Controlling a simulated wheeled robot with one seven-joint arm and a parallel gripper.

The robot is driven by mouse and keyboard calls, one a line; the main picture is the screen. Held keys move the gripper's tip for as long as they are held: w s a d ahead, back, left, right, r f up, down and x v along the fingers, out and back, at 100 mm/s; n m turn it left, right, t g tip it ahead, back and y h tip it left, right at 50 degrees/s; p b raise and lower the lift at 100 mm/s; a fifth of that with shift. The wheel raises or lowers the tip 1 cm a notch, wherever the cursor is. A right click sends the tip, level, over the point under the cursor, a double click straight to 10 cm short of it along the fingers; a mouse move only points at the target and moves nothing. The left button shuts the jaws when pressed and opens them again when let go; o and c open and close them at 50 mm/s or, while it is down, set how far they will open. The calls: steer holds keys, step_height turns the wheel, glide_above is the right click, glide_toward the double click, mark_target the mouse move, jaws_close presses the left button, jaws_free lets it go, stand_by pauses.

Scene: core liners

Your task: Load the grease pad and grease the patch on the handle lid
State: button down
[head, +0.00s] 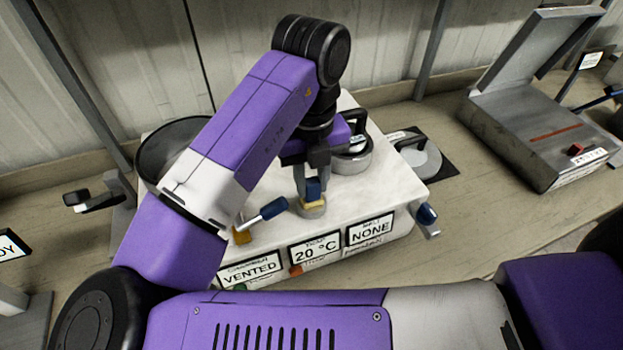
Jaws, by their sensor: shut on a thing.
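My gripper (312,180) points down over the front part of the white bench block and is shut on a small blue-gripped pad (313,189). The pad's yellowish lower part is at the top of a small round grey pot (312,212); I cannot tell whether it touches or hovers just above. A round metal lid with a dark arched handle (352,163) sits on the block just right of and behind my gripper, partly hidden by it. Another grey lid with a handle (424,158) lies on a dark mat to the right. No grease patch can be made out on either.
The white block (385,195) carries front labels "VENTED", "20 °C" and "NONE". A blue lever (268,212) is left of the pot, another blue knob (427,216) at the right corner. A round dark-rimmed vessel (160,150) is partly behind my arm. An open grey box (540,130) stands right.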

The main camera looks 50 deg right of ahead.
mark_target(313, 181)
steer(key=shift+r+p, duration=2.5)
steer(key=shift+r, duration=1)
steer(key=shift+s+f, duration=0.1)
